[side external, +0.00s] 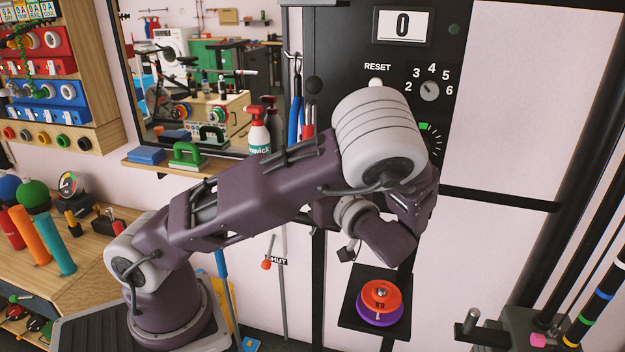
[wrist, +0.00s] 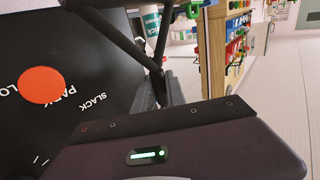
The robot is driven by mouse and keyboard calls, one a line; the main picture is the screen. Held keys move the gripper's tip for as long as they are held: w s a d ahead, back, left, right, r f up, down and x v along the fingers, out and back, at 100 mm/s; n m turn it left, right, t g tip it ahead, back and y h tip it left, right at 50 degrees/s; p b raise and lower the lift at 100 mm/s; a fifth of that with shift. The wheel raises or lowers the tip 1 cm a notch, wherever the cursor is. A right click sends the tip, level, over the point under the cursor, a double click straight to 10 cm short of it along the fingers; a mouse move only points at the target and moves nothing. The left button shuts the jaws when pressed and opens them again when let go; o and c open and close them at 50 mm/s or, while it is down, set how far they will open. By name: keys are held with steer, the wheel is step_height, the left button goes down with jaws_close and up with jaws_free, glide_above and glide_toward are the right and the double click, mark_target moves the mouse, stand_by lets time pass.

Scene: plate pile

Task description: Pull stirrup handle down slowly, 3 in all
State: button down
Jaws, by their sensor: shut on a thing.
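In the wrist view, the purple body of my gripper (wrist: 165,97) fills the bottom, with a lit green strip on it. Dark bars meet in a triangle just beyond it; this looks like the stirrup handle (wrist: 120,35), and my gripper is shut on it. The exact contact is hard to see. In the side view my own arm hides the fingers and the handle. The counter (side external: 402,25) on the black panel reads 0. A white RESET button (side external: 376,82) and a numbered dial (side external: 429,91) sit below the counter.
An orange disc (wrist: 41,85) lies against a black surface lettered PARK and SLACK. Orange and purple plates (side external: 381,298) sit on a black stand (side external: 352,313). A shelf (side external: 190,160) with bottles and blocks is behind my arm. A rack of rods (side external: 600,285) stands at right.

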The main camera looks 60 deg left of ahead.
steer(key=shift+r, duration=1.1)
steer(key=shift+r, duration=1.15)
steer(key=shift+r, duration=2.35)
